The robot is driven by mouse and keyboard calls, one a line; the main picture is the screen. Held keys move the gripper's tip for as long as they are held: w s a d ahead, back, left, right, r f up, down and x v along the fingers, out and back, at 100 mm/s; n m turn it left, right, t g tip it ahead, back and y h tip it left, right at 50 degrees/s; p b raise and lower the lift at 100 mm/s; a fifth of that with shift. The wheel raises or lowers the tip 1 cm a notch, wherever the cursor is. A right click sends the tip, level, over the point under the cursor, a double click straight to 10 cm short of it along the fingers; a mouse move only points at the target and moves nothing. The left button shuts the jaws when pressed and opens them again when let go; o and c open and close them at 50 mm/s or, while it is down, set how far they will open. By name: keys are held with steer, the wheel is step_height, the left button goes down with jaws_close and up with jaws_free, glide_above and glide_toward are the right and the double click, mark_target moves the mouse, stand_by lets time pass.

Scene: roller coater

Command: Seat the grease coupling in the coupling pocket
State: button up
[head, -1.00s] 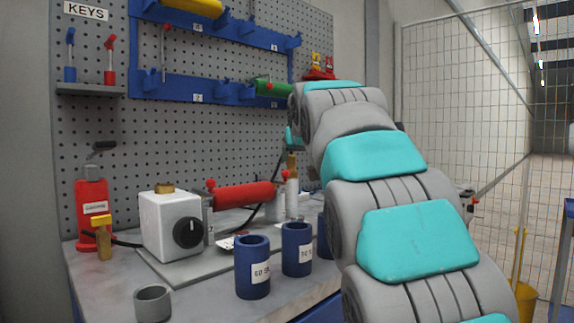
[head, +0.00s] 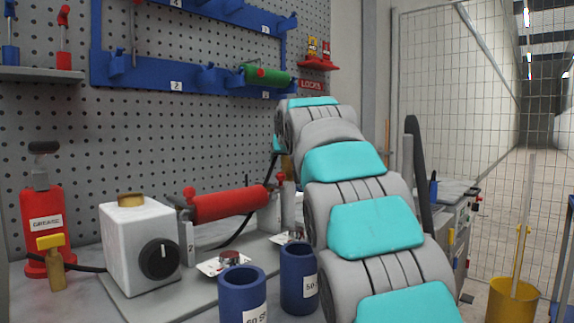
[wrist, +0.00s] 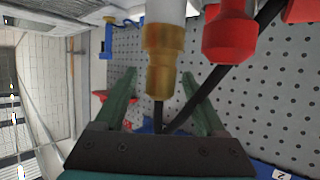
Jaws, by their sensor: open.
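A brass fitting, which looks like the grease coupling (wrist: 162,55), shows in the wrist view at the end of a pale cylinder (wrist: 166,10). My gripper (wrist: 159,70) is open, with its green fingers on either side of the fitting's narrow end. I see gaps between fitting and fingers. A black hose (wrist: 190,108) runs close behind the fitting; I cannot tell where it joins. In the head view my arm hides the gripper and most of this spot, beside the red cylinder (head: 228,204). I cannot make out the coupling pocket for sure.
A white box with a black knob (head: 140,245) and a red grease unit (head: 43,225) stand at left on the bench. Two blue cups (head: 242,295) (head: 298,275) stand in front. A red knobbed part (wrist: 230,35) is close beside the fitting. Pegboard (head: 200,130) lies behind.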

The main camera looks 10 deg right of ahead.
steer(key=shift+x, duration=1.1)
jaws_close()
